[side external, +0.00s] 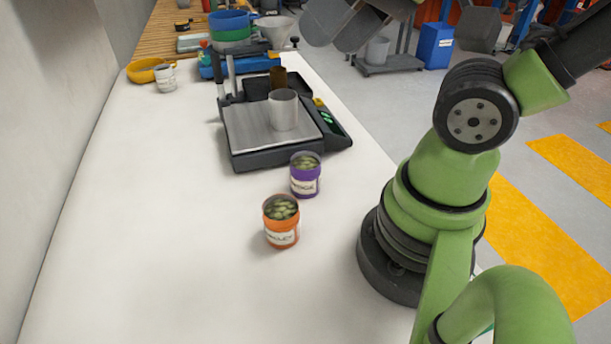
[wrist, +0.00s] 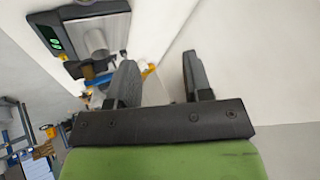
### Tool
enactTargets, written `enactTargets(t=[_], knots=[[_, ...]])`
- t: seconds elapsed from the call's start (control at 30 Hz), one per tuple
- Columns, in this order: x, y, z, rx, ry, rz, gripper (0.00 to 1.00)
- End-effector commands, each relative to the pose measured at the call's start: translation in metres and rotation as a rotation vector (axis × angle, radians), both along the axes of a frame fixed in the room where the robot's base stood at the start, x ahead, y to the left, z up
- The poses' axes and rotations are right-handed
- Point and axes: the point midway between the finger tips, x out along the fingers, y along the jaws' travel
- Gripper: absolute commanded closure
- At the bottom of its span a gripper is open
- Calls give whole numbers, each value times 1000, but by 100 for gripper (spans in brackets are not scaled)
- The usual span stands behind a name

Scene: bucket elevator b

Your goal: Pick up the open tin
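A plain grey open-topped tin (side external: 284,111) stands upright on the metal plate of a black weighing scale (side external: 248,138). The tin (wrist: 97,42) also shows in the wrist view, upper left, on the scale's plate. My gripper (wrist: 160,80) is in the wrist view with its two dark fingers apart and nothing visible between them. It is away from the tin, which lies left of the fingers in that view. I cannot make out the fingertips in the side view.
An orange tub (side external: 281,226) and a purple tub (side external: 305,178), both holding green contents, stand in front of the scale. A brown cylinder (side external: 278,77) is behind the tin. A yellow dish (side external: 146,71) and a white cup (side external: 166,79) sit back left. The front-left bench is clear.

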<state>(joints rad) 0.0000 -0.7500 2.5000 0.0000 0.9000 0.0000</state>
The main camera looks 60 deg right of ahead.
Motion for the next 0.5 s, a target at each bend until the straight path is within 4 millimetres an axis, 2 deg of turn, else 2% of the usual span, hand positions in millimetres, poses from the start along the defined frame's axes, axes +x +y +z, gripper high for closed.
enactTargets(t=[0.03,0.17,0.5], knots=[[0,0,0,0,0,0,43],[0,0,0,0,0,0,13],[3,-1,-2,-14,11,7,12]])
